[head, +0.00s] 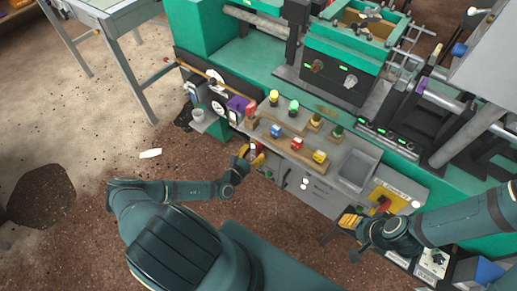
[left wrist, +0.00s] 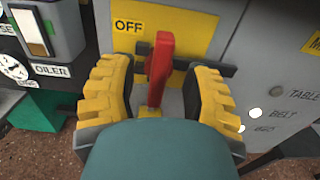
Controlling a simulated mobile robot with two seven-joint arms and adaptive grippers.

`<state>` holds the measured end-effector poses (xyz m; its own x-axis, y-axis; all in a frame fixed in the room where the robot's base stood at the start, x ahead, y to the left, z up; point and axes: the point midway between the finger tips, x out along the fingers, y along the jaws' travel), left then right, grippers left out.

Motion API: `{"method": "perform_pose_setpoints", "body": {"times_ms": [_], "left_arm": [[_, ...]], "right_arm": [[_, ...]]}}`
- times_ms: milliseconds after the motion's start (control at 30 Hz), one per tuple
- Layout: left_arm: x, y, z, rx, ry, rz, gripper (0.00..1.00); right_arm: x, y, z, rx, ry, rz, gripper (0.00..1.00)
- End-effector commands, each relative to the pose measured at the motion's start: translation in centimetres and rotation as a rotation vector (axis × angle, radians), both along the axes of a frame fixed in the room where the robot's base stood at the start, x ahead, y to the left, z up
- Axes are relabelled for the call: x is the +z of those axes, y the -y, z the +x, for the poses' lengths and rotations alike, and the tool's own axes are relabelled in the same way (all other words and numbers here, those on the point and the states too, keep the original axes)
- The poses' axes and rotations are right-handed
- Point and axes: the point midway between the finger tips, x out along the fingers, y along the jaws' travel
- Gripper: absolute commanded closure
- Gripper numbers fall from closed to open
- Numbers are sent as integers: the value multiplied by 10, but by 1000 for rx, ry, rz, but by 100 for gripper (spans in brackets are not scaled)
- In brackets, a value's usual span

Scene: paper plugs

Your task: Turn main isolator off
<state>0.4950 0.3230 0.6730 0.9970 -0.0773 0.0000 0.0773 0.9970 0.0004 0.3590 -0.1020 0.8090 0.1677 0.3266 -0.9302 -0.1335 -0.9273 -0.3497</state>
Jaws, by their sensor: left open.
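A red lever (left wrist: 160,68) stands upright in front of a yellow plate marked OFF (left wrist: 203,32) on the grey cabinet front. My left gripper (left wrist: 163,95) is open, with one yellow finger on each side of the lever and gaps between them. In the head view the left gripper (head: 251,153) is at the left end of the cabinet front, and the lever there is mostly hidden. A second yellow plate (head: 401,189) with a red handle (head: 383,204) is at the cabinet's right end. My right gripper (head: 351,222) is below it; its opening is unclear.
An oiler unit (left wrist: 52,30) with a dial stands left of the lever. A bench top (head: 348,144) above carries coloured buttons, small blocks and a grey tray (head: 359,169). Labels TABLE and BELT mark the front. A white piece (head: 150,153) lies on the open floor at left.

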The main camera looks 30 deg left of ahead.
Motion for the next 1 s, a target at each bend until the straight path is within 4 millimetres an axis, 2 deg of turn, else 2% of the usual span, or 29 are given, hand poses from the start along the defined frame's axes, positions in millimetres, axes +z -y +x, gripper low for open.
{"method": "perform_pose_setpoints", "body": {"times_ms": [100,233,600,733,1000], "left_arm": [[-1,1,16,-1,1,2,52],[0,2,25,-1,1,1,52],[0,2,29,0,0,0,53],[0,2,28,0,0,0,98],[1,2,29,0,1,1,100]], "right_arm": [[-3,0,-1,2,-2,0,53],[-4,0,-1,2,-3,0,53],[-4,0,-1,2,-3,0,53],[-4,0,-1,2,-3,0,53],[-4,0,-1,2,-3,0,53]]}}
